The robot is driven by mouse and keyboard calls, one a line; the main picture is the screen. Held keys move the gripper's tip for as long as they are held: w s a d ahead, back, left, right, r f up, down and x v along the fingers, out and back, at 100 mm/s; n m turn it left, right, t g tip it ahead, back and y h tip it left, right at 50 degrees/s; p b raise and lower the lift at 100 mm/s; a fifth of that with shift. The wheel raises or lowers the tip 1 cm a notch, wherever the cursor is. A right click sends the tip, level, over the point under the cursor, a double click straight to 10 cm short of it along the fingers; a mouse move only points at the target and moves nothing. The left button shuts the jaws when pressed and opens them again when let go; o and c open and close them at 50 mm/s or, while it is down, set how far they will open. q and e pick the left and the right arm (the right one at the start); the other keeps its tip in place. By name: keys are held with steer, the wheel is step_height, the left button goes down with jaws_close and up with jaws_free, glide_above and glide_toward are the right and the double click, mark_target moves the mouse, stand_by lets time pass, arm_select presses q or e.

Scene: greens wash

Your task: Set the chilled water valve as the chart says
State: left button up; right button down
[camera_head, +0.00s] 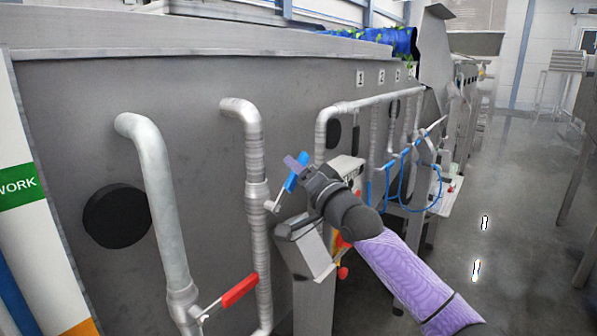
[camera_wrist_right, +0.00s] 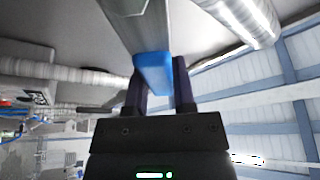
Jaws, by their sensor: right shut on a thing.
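A blue valve handle (camera_head: 292,180) shows on the grey vertical pipe (camera_head: 254,150) at the middle of the head view. My right gripper (camera_head: 298,163) is at this handle, with its purple fingers around it. In the right wrist view the blue handle (camera_wrist_right: 153,72) lies between the two dark fingers, and the gripper is shut on it. The handle is partly hidden by the fingers in the head view, so its exact angle is hard to tell. No readable valve chart shows. My left gripper is not in view.
A red lever handle (camera_head: 239,291) sits on a pipe fitting at lower left. A grey steel post (camera_head: 312,265) stands beneath my right wrist. Blue hoses (camera_head: 405,180) hang behind it. A white sign with green "WORK" band (camera_head: 18,187) is at left.

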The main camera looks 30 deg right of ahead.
steer(key=shift+c, duration=2.2)
jaws_free()
steer(key=shift+s+f, duration=0.25)
steer(key=a+b+v, duration=0.1)
steer(key=b+v, duration=0.2)
steer(key=v, duration=0.6)
steer(key=shift+s+d+b, duration=0.2)
steer(key=shift+d+b, duration=0.15)
steer(key=shift+d, duration=0.15)
steer(key=shift+r, duration=0.1)
